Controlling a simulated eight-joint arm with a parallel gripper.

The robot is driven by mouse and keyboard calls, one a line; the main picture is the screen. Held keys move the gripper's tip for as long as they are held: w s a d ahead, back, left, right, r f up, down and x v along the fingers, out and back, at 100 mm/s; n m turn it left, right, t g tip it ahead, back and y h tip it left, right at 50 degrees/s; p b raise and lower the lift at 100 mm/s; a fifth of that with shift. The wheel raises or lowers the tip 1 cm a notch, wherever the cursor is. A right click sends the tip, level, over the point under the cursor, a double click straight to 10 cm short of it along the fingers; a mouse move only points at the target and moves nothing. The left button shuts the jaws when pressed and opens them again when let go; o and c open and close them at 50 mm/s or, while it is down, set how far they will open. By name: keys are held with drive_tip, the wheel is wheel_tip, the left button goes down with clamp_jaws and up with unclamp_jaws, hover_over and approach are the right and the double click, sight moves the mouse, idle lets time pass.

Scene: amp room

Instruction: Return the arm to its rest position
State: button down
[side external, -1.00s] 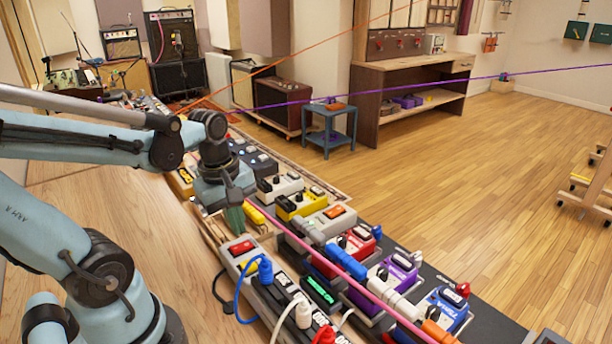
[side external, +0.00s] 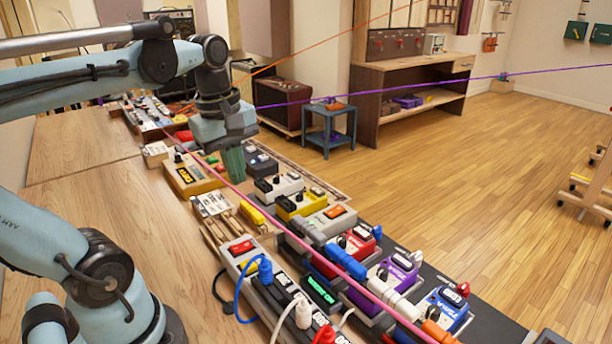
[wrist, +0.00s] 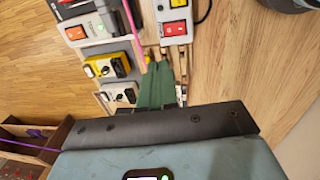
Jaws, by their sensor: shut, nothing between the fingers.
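My gripper (side external: 233,163) hangs from my raised wrist above the far part of the pedal row, with its green fingers pointing down. The fingers are together and hold nothing. They also show in the wrist view (wrist: 157,85), closed side by side above the board. My arm is bent, with its forearm roughly level across the upper left of the side view. How high the fingertips are above the pedals is hard to tell.
A long row of pedals runs below, including a yellow pedal (side external: 301,204), a red one (side external: 359,240) and a blue one (side external: 443,309). A power strip (side external: 279,300) with plugs lies in front. Pink, orange and purple lines cross the scene. The wooden tabletop (side external: 110,200) is mostly clear.

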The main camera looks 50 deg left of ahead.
drive_tip(key=w+d+f+m+t, duration=0.4)
drive_tip(key=d+f+m+t, duration=0.1)
drive_tip(key=m, duration=1.3)
drive_tip(key=shift+w+d+f+t, duration=0.35)
drive_tip(key=shift+d+f, duration=0.4)
drive_tip(key=shift+d, duration=0.6)
drive_tip(key=shift+s, duration=0.1)
